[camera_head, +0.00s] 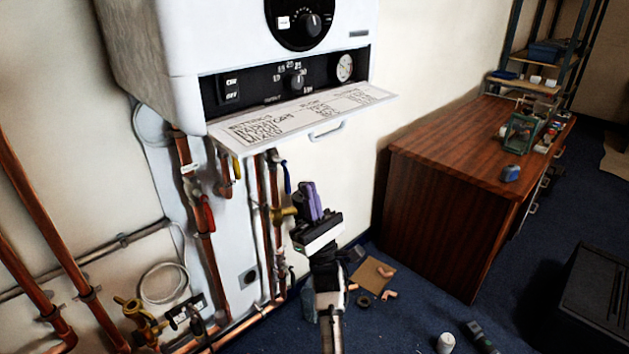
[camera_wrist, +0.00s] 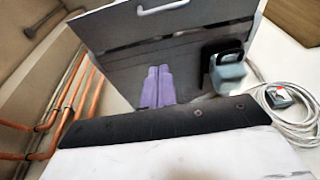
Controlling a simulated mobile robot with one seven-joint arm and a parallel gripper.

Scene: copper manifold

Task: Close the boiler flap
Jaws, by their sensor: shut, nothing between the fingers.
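The white boiler flap (camera_head: 305,115) is open, folded down and sticking out nearly level below the control panel (camera_head: 290,78). Its printed inner face points up, and a small handle (camera_head: 327,130) is at its front edge. My gripper (camera_head: 311,188), with purple fingers, is shut and empty. It points up below the flap, apart from it in the head view. In the wrist view the purple fingers (camera_wrist: 158,72) appear in front of a large grey panel (camera_wrist: 120,50), which looks like the flap from below; I cannot tell whether they touch it.
Copper pipes (camera_head: 205,240) and valves run down the wall under the boiler (camera_head: 165,50), left of my gripper. A wooden desk (camera_head: 440,200) stands to the right. Small parts and a brown sheet (camera_head: 373,275) lie on the floor. The space right of the flap is clear.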

